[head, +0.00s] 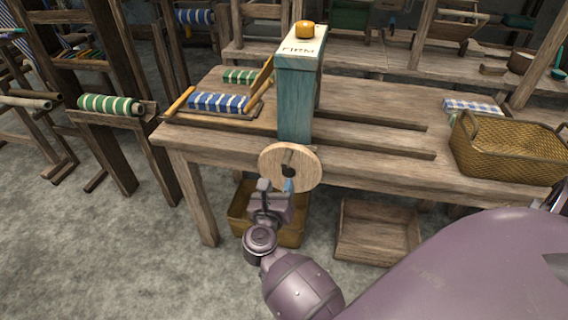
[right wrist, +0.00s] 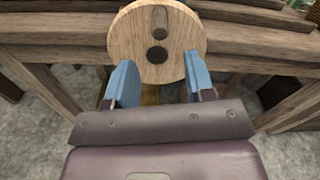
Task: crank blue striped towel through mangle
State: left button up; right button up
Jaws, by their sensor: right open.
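The mangle (head: 295,105) is a teal upright frame on the wooden table, with a label reading "FIRM" and a yellow knob (head: 304,29) on top. Its round wooden crank disc (head: 302,160) faces me at the table's front edge. The blue and white striped towel (head: 217,103) lies rolled on the table left of the mangle. My right gripper (head: 276,187) is open and empty, just below and in front of the disc. In the right wrist view, the disc (right wrist: 135,38) stands ahead between the blue fingertips (right wrist: 160,82), with two dark round spots on its face. My left gripper is out of view.
A woven basket (head: 505,158) and a folded blue-white cloth (head: 472,106) are at the table's right. A green striped roll (head: 240,76) lies behind the towel; another (head: 110,104) sits on a stand at left. A wooden tray (head: 375,240) lies under the table.

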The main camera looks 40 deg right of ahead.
aim_at(284, 166)
jog(key=x, duration=0.9)
jog(key=shift+w+d, duration=0.25)
jog(key=shift+w, duration=0.05)
grip_shut()
